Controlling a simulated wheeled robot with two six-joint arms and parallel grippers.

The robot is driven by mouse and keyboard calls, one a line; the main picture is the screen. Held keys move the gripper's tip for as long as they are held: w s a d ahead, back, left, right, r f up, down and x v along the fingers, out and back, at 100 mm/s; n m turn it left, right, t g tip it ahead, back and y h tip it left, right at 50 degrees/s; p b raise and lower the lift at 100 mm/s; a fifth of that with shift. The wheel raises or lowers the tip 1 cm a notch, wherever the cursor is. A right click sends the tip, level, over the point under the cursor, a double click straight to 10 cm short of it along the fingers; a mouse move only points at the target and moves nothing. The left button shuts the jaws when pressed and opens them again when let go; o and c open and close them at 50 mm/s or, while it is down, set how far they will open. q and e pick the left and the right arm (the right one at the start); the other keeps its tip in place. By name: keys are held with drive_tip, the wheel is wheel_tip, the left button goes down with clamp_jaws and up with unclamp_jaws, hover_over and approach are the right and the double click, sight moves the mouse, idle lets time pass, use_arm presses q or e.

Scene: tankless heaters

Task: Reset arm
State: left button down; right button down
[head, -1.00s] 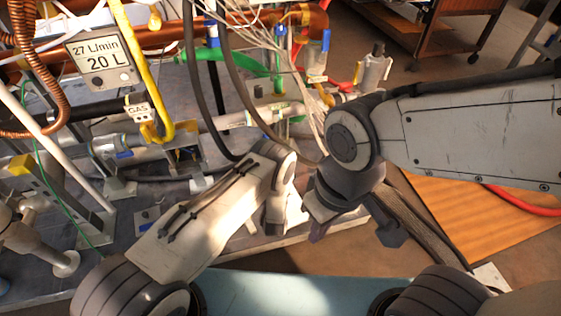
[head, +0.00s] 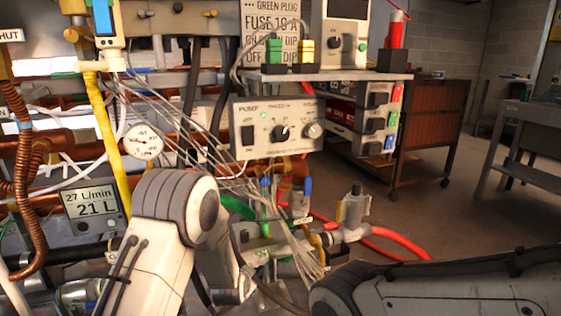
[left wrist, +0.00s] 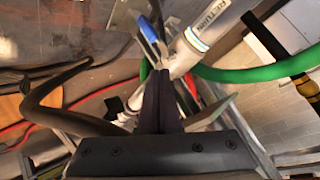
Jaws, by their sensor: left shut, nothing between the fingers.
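My left arm (head: 165,235) rises at the lower middle of the head view, and its gripper is hidden there. In the left wrist view the left gripper (left wrist: 159,78) has its dark fingers shut together, with nothing between them. A white pipe marked RETURN (left wrist: 207,30) and a green hose (left wrist: 245,73) lie beyond the fingertips. I cannot tell how far the fingers are from them. My right arm (head: 450,295) crosses the bottom right of the head view, and its gripper is out of the frame.
Loose white wires (head: 205,155) hang close by. A red hose (head: 395,246) lies at right. Floor is open at right, before a brown cabinet (head: 432,130).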

use_arm(q)
drive_tip(key=s+a+r+n+g, duration=0.2)
drive_tip(key=s+a+r, duration=0.1)
drive_tip(key=s, duration=0.5)
drive_tip(key=s+a+r+n+g, duration=0.3)
drive_tip(key=s+r, duration=0.1)
drive_tip(key=s, duration=0.5)
drive_tip(key=s+a+r+n+g, duration=0.2)
drive_tip(key=s+a+r, duration=0.1)
drive_tip(key=s, duration=0.5)
drive_tip(key=s+d+r+m+g+p, duration=0.3)
drive_tip(key=s+d+r+m+p, duration=0.35)
drive_tip(key=s+d+r, duration=0.7)
wheel_tip(320, 180, up, 36)
drive_tip(key=p, duration=3.7)
drive_tip(key=shift+s+d+f, duration=0.2)
drive_tip(key=shift+s+d, duration=0.15)
drive_tip(key=shift+s, duration=0.05)
